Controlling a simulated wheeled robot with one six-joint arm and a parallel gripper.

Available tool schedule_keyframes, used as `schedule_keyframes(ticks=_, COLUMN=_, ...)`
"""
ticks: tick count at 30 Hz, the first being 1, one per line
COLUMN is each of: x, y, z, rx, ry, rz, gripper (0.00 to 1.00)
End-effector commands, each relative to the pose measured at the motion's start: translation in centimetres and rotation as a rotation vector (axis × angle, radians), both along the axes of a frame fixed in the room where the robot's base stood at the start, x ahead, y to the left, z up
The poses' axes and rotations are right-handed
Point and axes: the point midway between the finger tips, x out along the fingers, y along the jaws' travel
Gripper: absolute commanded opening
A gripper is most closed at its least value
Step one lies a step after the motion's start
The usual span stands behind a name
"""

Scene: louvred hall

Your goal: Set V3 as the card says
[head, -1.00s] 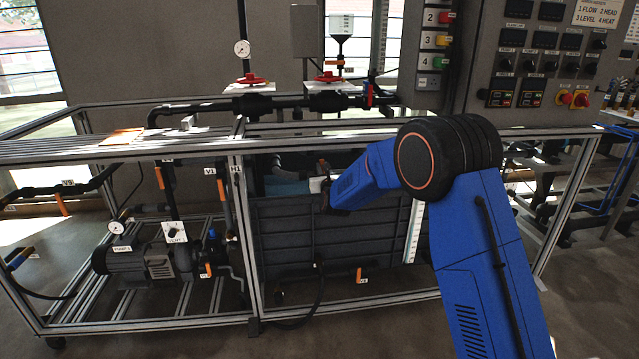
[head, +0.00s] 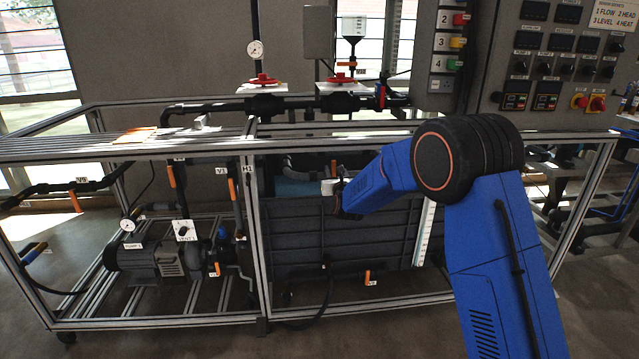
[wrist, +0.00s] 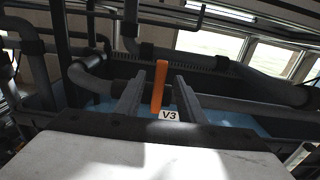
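The V3 valve handle (wrist: 159,88) is an orange lever in the middle of the wrist view. It stands nearly upright in the picture, above a white tag (wrist: 170,115) reading V3. My gripper (wrist: 162,76) is open, its two dark fingers on either side of the handle in that view, with gaps on both sides. I cannot tell how far the fingers reach past it. In the head view my gripper (head: 332,187) is at the tank's upper edge, just below a small orange handle (head: 334,167), likely V3. I see no readable card giving a V3 setting.
Dark pipes (wrist: 90,75) surround the handle in the wrist view. The grey tank (head: 300,235) sits inside an aluminium frame (head: 255,230). Frame rails and piping run above my gripper. A control panel (head: 480,70) hangs at the upper right. Pump 1 (head: 145,262) stands at left.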

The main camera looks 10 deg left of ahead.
Motion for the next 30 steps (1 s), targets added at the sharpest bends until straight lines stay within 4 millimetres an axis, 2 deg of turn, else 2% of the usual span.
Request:
schedule_keyframes(ticks=16, x=-5.0, y=-1.3, z=0.1, rx=0.000, ry=0.000, rz=0.001, gripper=0.36)
schedule_keyframes(ticks=30, x=-5.7, y=-1.5, z=0.1, rx=0.000, ry=-0.001, rz=0.000, gripper=0.36)
